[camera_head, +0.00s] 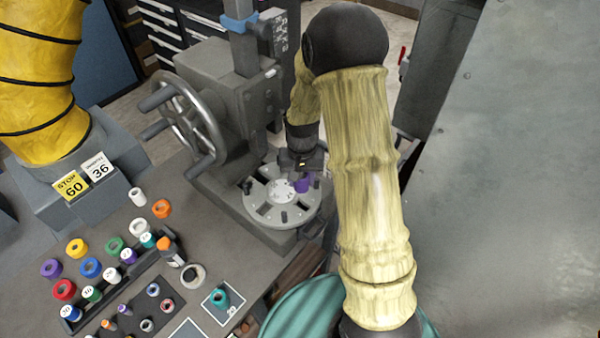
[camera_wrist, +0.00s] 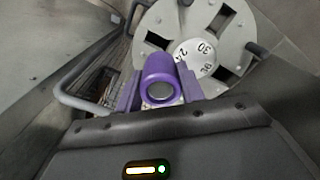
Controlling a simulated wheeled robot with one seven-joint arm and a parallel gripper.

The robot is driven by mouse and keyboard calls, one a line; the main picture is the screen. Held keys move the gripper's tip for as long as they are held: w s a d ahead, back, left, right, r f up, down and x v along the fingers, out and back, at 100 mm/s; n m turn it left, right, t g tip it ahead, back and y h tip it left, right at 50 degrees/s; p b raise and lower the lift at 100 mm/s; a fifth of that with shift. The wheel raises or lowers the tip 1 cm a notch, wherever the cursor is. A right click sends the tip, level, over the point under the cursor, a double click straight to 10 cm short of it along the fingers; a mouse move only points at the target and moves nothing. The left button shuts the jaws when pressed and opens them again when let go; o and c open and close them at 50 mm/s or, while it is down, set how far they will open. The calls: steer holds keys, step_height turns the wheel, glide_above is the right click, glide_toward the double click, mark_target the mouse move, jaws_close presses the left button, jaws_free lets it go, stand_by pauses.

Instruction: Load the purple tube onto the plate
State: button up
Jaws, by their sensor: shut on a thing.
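The purple tube (camera_wrist: 159,76) is between the fingers of my gripper (camera_wrist: 160,92) in the wrist view, and the gripper is shut on it. In the head view the purple tube (camera_head: 303,184) shows just below my gripper (camera_head: 302,166), at the right part of the round plate. The plate (camera_head: 262,212) is a grey disc with several dark pegs and slots and a white numbered centre. In the wrist view the plate (camera_wrist: 222,22) lies beyond the tube. I cannot tell whether the tube touches the plate or sits above it.
A grey machine with a handwheel (camera_head: 190,120) stands behind and left of the plate. Several coloured rings and tubes lie on the table at left, with a dark rack (camera_head: 118,278) among them. A teal ring (camera_head: 219,297) sits on a square marker. A yellow ribbed hose stands at upper left.

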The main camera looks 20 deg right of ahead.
mark_target(302, 192)
steer(key=shift+s+a, duration=0.2)
steer(key=shift+s, duration=0.45)
steer(key=f+b, duration=0.2)
steer(key=shift+w+d+f, duration=0.1)
steer(key=shift+w+f, duration=0.1)
steer(key=shift+f, duration=0.15)
steer(key=shift+f+b, duration=1.15)
steer(key=shift+f, duration=0.3)
steer(key=shift+f+b, duration=0.6)
steer(key=shift+f, duration=0.25)
steer(key=o, duration=1.1)
steer(key=shift+o, duration=0.2)
steer(key=shift+r, duration=0.1)
step_height(302, 192, up, 17)
steer(key=b, duration=0.3)
steer(key=shift+b, duration=0.3)
steer(key=shift+r, duration=0.1)
